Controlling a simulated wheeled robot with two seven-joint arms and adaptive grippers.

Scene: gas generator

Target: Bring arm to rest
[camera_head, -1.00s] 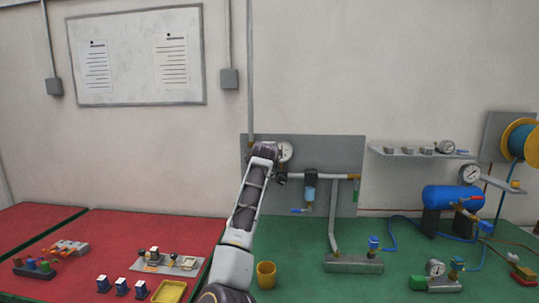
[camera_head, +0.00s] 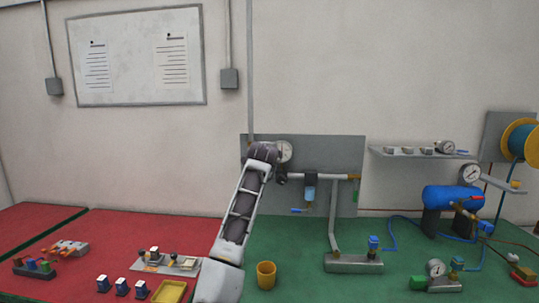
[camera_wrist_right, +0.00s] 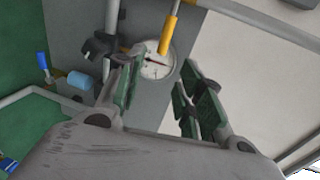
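My right arm (camera_head: 239,215) rises from the bottom of the head view toward the grey wall panel, its dark wrist in front of the panel's left part. Its gripper is hidden there behind the wrist. In the right wrist view, the right gripper (camera_wrist_right: 163,92) has its two green-padded fingers apart, with nothing between them. Beyond the fingertips is a round white gauge (camera_wrist_right: 154,62); it also shows beside the wrist in the head view (camera_head: 284,151). I cannot tell the exact gap between them. My left gripper is not in view.
The grey panel (camera_head: 340,150) carries pipes and a blue filter (camera_head: 309,193). A yellow cup (camera_head: 266,275) stands on the green bench, right of the arm. A pipe stand (camera_head: 353,264) and a blue tank (camera_head: 452,198) are further right. Several small parts lie on the red bench.

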